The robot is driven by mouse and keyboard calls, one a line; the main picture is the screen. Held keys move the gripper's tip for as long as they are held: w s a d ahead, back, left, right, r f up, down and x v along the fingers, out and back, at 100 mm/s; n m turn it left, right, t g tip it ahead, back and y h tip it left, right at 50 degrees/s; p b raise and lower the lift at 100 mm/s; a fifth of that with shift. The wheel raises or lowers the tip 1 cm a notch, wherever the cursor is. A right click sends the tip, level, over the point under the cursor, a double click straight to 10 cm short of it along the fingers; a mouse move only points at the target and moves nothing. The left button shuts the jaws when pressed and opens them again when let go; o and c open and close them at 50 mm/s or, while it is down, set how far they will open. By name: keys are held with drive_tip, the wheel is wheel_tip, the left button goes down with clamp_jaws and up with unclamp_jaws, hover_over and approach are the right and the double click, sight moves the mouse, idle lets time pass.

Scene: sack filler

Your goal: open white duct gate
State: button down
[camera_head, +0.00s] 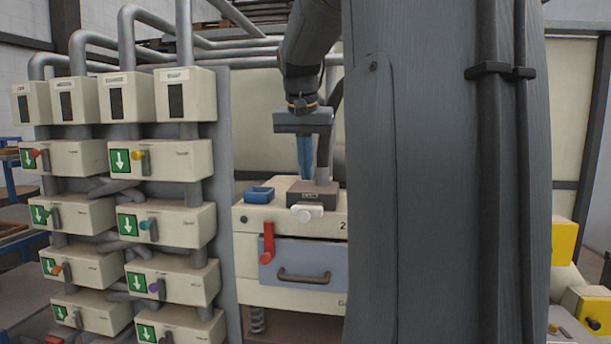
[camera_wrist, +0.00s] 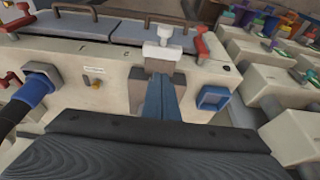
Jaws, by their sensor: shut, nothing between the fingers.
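A white handle (camera_head: 305,212) sits on the front of a small grey block (camera_head: 312,193) on top of the cream cabinet. It also shows in the wrist view (camera_wrist: 163,52), just past my fingertips. My gripper (camera_head: 305,172) points down above the grey block, its blue fingers together with nothing between them. In the wrist view the fingers (camera_wrist: 162,98) end close to the handle; I cannot tell whether they touch it. I see no label naming the white handle as a gate.
Boxes with coloured levers (camera_head: 154,160) and grey pipes fill the left. A large grey column hides the cabinet's right side.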

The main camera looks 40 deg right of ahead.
sight(306, 206)
drive_tip(key=p+x, duration=0.2)
drive_tip(key=x, duration=0.6)
drive_tip(key=shift+a+f, duration=0.1)
drive_tip(key=shift+s+a, duration=0.7)
drive_tip(key=shift+a, duration=0.2)
drive_tip(key=shift+f, duration=0.1)
drive_tip(key=d+p+v, duration=0.1)
drive_tip(key=p+v, duration=0.6)
drive_tip(key=v, duration=0.3)
drive_tip(key=s+a+f+n+y+b, duration=0.2)
drive_tip(key=a+f+n+b, duration=0.3)
drive_tip(key=a+f, duration=1.3)
drive_tip(key=s+a+f+n+b, duration=0.1)
drive_tip(key=s+a+f, duration=0.2)
drive_tip(key=f, duration=0.2)
drive_tip(key=s+a+f+n+b, duration=0.1)
drive_tip(key=s+a+f+n, duration=0.1)
drive_tip(key=f, duration=0.4)
drive_tip(key=s+a+f+n+g+y+b, duration=0.1)
drive_tip(key=s+a+f+n+b, duration=0.1)
drive_tip(key=s+a+f, duration=0.2)
wheel_tip(306, 206, down, 2)
drive_tip(key=shift+s+a+f, duration=0.1)
drive_tip(key=shift+s+a, duration=0.3)
drive_tip(key=shift+s, duration=0.15)
